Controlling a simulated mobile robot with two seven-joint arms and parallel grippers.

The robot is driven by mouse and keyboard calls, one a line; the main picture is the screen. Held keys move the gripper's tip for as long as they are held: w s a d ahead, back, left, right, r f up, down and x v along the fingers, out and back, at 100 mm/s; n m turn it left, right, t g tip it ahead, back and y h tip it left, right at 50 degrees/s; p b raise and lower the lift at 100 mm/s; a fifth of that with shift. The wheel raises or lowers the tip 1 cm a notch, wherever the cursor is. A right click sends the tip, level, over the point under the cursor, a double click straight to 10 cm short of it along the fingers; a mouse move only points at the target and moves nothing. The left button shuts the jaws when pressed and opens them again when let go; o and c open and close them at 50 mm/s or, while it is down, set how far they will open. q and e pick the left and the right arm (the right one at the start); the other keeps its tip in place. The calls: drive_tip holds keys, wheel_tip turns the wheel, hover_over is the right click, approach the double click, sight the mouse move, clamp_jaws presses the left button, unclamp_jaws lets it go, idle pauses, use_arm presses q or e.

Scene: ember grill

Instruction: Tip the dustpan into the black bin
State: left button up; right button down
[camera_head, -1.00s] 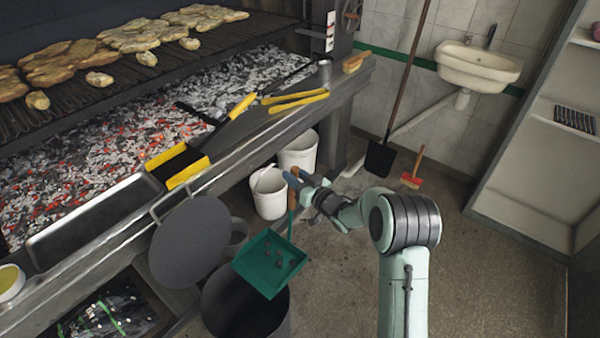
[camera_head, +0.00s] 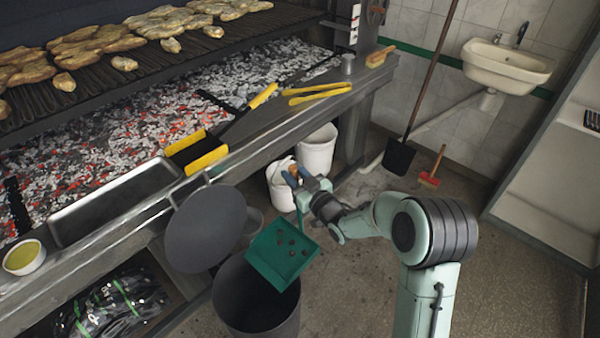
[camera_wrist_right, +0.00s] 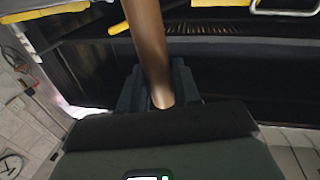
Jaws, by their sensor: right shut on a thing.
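The green dustpan (camera_head: 281,254) hangs over the open black bin (camera_head: 256,300) in the head view, with several small dark lumps in its pan. The pan is tilted, and its front edge lies above the bin's mouth. My right gripper (camera_head: 299,182) is shut on the dustpan's handle, whose brown grip (camera_wrist_right: 149,50) stands between the jaws in the right wrist view. A round dark grey lid (camera_head: 206,228) stands tilted beside the bin, against the grill's front. My left gripper is not in view.
The grill's steel ledge (camera_head: 290,125) runs behind, holding yellow-handled tongs (camera_head: 318,92) and a steel tray (camera_head: 115,203). White buckets (camera_head: 318,150) stand below it. A shovel (camera_head: 399,157) and a small red brush (camera_head: 430,180) lean at the wall. The floor at right is clear.

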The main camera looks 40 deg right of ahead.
drive_tip(key=s+a+r+n+t+b, duration=0.1)
drive_tip(key=a+n+b, duration=0.15)
drive_tip(key=a, duration=0.65)
drive_tip(key=a+r+n+b, duration=0.15)
drive_tip(key=a+n, duration=0.25)
drive_tip(key=a, duration=0.5)
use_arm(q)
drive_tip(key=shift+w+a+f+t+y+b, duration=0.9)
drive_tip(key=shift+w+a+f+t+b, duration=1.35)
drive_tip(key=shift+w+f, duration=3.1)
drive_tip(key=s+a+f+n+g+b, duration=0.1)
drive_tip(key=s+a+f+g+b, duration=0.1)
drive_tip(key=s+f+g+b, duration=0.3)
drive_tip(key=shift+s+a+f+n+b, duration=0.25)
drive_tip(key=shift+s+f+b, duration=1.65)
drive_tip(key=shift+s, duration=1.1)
use_arm(e)
drive_tip(key=a+f+n+y, duration=0.1)
drive_tip(key=a+f+n, duration=0.2)
drive_tip(key=a, duration=0.5)
drive_tip(key=s+a+f+n+y, duration=0.1)
drive_tip(key=a+f+n, duration=0.2)
drive_tip(key=a, duration=0.6)
drive_tip(key=s+a+f+n+t+y, duration=0.1)
drive_tip(key=a+f+n, duration=0.3)
drive_tip(key=a+f, duration=0.2)
drive_tip(key=shift+s+a, duration=0.2)
drive_tip(key=shift+a, duration=1.05)
